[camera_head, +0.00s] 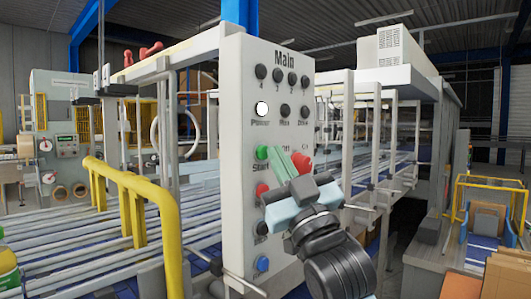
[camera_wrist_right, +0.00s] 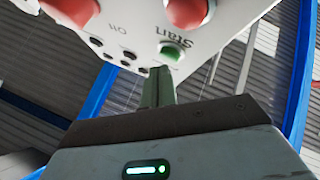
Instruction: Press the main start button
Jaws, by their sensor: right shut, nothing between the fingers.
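The grey control panel (camera_head: 245,105) marked "Main" stands upright in the middle of the head view. Its green start button (camera_head: 262,153), labelled "Start", is on the panel's left side. My right gripper (camera_head: 278,155) is shut and empty, with its greenish fingers pointing at the panel just right of the green button. In the right wrist view the green button (camera_wrist_right: 172,50) appears just beyond the shut fingertips (camera_wrist_right: 158,72). Whether they touch it cannot be told. My left gripper is not in view.
A red button (camera_head: 301,161) sits right of the fingers, partly hidden, and another red button (camera_head: 262,189) is below the green one. A blue button (camera_head: 262,264) is near the panel's bottom. A yellow rail (camera_head: 150,190) and conveyor rollers (camera_head: 60,240) lie to the left.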

